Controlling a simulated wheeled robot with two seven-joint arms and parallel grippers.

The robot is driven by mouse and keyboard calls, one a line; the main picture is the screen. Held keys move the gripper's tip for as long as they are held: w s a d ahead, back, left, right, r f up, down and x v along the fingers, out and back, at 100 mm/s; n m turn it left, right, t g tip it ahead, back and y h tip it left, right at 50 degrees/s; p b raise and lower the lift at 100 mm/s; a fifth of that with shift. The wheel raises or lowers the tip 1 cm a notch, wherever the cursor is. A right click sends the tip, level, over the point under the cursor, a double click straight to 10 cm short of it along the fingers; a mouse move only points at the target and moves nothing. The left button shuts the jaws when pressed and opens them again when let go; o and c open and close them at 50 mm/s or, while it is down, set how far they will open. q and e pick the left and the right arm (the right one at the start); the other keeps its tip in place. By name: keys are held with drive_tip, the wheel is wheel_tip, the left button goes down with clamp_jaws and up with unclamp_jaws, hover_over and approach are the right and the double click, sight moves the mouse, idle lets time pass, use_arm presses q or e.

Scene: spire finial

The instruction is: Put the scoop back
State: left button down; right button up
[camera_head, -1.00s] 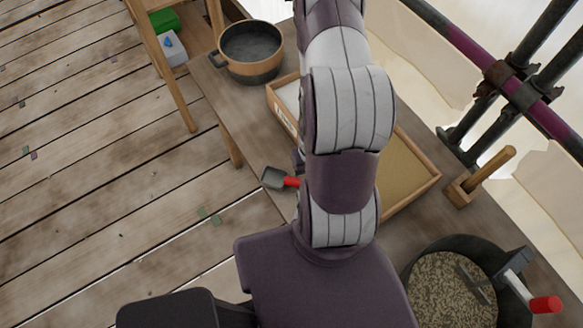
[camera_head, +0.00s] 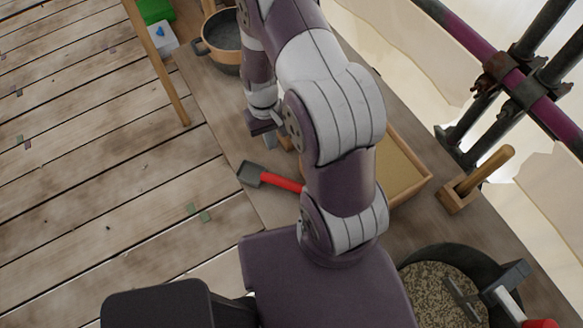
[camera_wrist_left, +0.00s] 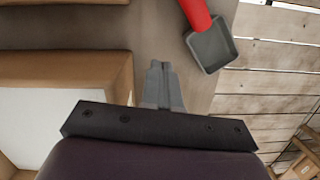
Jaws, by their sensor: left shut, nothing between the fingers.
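The scoop (camera_head: 250,173), with a grey square pan and red handle, lies on the wooden table near its left edge. Part of its handle end is hidden by my left arm. It also shows in the left wrist view (camera_wrist_left: 212,47), at the upper right. My left gripper (camera_head: 277,145) is partly hidden by its own arm. It is beyond the scoop, apart from it, near the tray. In the left wrist view its fingers (camera_wrist_left: 161,68) are shut with nothing between them, to the left of the scoop. My right gripper is not in view.
A dark pot (camera_head: 222,35) stands at the far table end. A wooden-rimmed tray (camera_head: 425,184) lies behind my arm. A wooden block with an upright handle (camera_head: 458,198) stands right. A dark bowl of gravel (camera_head: 425,290) holds a red-handled tool. Pipes run at upper right.

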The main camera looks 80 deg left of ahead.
sight(283, 178)
use_arm(q)
drive_tip(key=d, duration=0.3)
drive_tip(key=w+d, duration=0.1)
drive_tip(key=d, duration=0.5)
drive_tip(key=shift+w, duration=0.15)
drive_tip(key=shift+d+f+b, duration=0.4)
drive_tip(key=shift+f+b, duration=0.25)
drive_tip(key=shift+b, duration=0.35)
drive_tip(key=shift+d+f, duration=0.1)
drive_tip(key=shift+d, duration=0.1)
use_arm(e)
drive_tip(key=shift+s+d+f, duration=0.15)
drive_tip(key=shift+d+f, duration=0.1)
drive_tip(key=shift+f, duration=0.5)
use_arm(q)
drive_tip(key=shift+a, duration=0.1)
drive_tip(key=shift+a+p, duration=0.3)
drive_tip(key=shift+a, duration=0.45)
drive_tip(key=shift+s+a, duration=0.15)
drive_tip(key=shift+s, duration=0.05)
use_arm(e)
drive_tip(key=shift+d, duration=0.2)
